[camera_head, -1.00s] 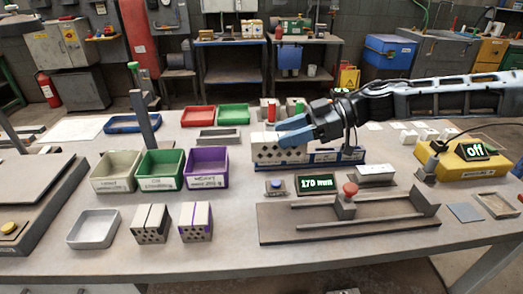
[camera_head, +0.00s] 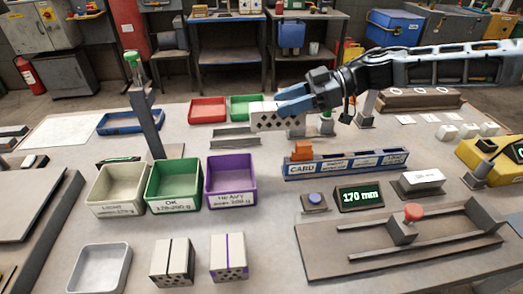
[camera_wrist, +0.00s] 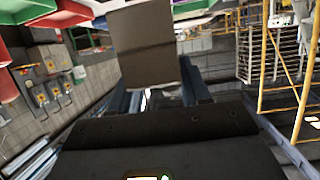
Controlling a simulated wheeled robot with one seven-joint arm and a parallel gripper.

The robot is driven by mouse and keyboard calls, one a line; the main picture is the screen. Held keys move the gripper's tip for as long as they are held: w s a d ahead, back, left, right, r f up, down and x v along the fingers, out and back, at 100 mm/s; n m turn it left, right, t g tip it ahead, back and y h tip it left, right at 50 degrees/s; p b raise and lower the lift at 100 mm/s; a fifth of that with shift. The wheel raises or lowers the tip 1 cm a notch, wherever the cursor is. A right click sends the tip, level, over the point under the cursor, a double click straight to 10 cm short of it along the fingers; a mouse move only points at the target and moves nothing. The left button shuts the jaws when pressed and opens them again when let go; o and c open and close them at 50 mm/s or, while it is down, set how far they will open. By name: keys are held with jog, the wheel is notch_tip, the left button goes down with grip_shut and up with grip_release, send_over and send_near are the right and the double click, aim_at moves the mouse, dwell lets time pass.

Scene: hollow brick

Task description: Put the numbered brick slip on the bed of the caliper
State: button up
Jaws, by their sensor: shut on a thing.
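My gripper (camera_head: 292,104) is shut on a pale brick slip (camera_head: 266,118) with rows of dark holes in its near face. It holds the slip in the air above and behind the blue card rack. No number is readable on it. In the wrist view the slip's plain grey-brown side (camera_wrist: 148,48) stands between the fingers. The caliper's grey bed (camera_head: 345,262) with long rails lies at the front right, with nothing on its left part. Its slider has a red knob (camera_head: 413,211). A display (camera_head: 359,197) beside it reads 170 mm.
The blue card rack (camera_head: 350,161) carries an orange block (camera_head: 302,149). A blue button (camera_head: 315,198) and a grey block with a white top (camera_head: 422,178) stand behind the caliper. Beige, green and purple bins (camera_head: 231,180) and two brick pairs (camera_head: 229,256) stand to the left.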

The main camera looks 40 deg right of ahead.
jog(key=shift+w+a+f, duration=1.35)
jog(key=shift+a+f, duration=0.05)
jog(key=shift+f, duration=0.4)
jog(key=shift+w+a+f, duration=1.4)
jog(key=shift+f, duration=0.4)
jog(key=shift+w+a+f, duration=1.35)
jog(key=shift+a+f, duration=0.05)
jog(key=shift+f, duration=0.4)
jog(key=o, duration=1)
jog(key=shift+f, duration=0.1)
jog(key=shift+c, duration=0.2)
